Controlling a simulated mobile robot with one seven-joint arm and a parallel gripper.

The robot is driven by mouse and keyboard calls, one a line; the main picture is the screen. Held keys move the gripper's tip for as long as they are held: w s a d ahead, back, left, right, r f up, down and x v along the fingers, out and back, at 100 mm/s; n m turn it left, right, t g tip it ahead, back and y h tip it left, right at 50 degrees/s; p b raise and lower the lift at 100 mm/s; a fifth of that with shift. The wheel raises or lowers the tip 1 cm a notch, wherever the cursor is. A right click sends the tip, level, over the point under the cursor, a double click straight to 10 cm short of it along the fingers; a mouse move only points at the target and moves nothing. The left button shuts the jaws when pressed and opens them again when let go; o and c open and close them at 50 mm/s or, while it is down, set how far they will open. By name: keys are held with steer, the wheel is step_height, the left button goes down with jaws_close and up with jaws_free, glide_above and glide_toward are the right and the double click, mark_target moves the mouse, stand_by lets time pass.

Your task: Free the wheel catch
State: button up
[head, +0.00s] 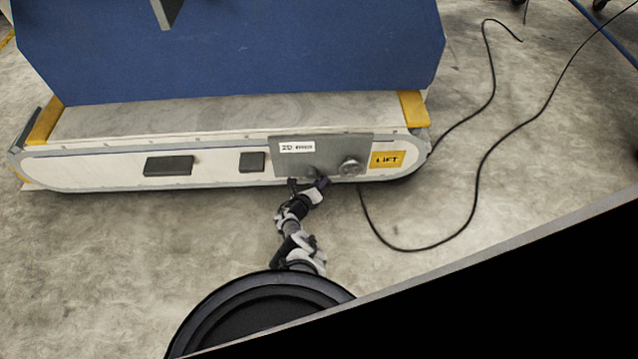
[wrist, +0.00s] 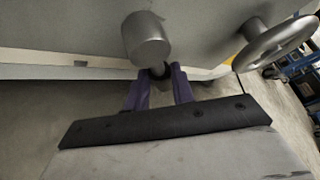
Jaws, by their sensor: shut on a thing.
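The wheel catch shows in the wrist view as a grey cylindrical knob (wrist: 147,38) on the grey panel, with a dark rounded part just below it. My gripper (wrist: 160,76) has its two purple fingers on either side of that dark part and is shut on it. The exact contact is partly hidden by the knob. The round handwheel (wrist: 282,42) is to the right of the catch, apart from my fingers. In the head view my gripper (head: 308,184) is at the panel's lower edge, left of the handwheel (head: 350,167).
The grey panel (head: 325,150) is on the white side of a long base (head: 100,165) under a blue body (head: 230,50). A yellow "LIFT" label (head: 387,159) is right of the handwheel. A black cable (head: 478,180) loops over the floor at the right. The floor at left is clear.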

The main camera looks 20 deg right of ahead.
jaws_close()
steer(key=shift+a+f+m+y+p, duration=0.15)
steer(key=shift+a+m+y+p, duration=0.05)
steer(key=shift+m+y+p, duration=0.25)
steer(key=o, duration=1)
jaws_free()
steer(key=shift+c, duration=0.2)
